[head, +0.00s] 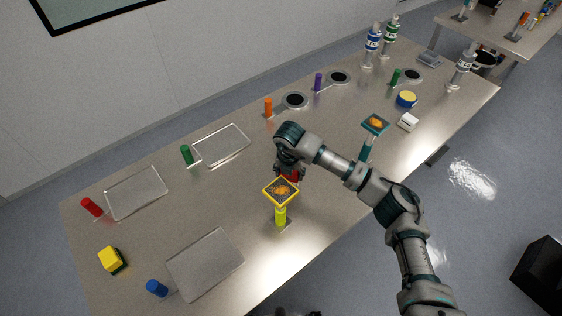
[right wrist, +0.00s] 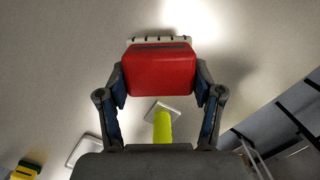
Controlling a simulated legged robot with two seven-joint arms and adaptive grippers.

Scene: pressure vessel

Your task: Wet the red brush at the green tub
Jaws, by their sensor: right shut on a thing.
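My right gripper (head: 290,165) is shut on the red brush (right wrist: 159,68), which shows as a red block with a pale bristle edge in the right wrist view. In the head view the red brush (head: 293,174) is partly hidden by the gripper, above the middle of the table behind the yellow-framed sign. No tub is itself green. A round dark-centred dish (head: 411,75) sits beside a green post (head: 396,76) at the far right. Another green post (head: 186,154) stands beside a rectangular tray (head: 221,146). I cannot tell which is the green tub. My left gripper is out of view.
Bottles (head: 373,42) stand at the far end.

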